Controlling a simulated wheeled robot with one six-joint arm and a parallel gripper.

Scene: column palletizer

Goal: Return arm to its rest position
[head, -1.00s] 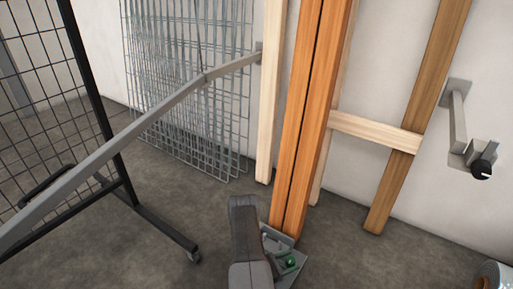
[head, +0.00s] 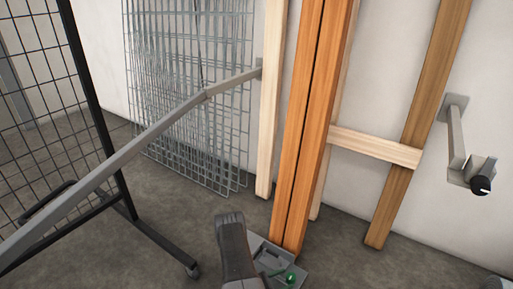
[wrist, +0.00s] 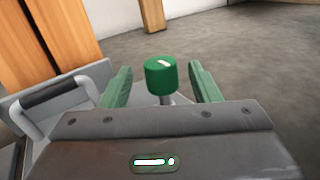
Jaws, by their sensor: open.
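My gripper (wrist: 160,88) is open in the wrist view, with its two green fingers spread apart. A green cylindrical knob (wrist: 161,76) with a white mark on top stands on a thin post between the fingers in the picture. Gaps show on both sides of it, and I cannot tell its exact depth from the fingers. In the head view, a small green part (head: 291,278) shows low in the picture on a grey base. My dark grey arm link (head: 233,245) rises left of that base. The fingers cannot be made out in the head view.
Orange wooden posts (head: 311,130) rise directly behind the grey base (head: 262,252). A long grey bar (head: 130,140) crosses the left side. A black mesh frame (head: 100,130) and wire panels (head: 180,90) stand there too. A wall bracket (head: 457,135) is at right. Open floor shows between.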

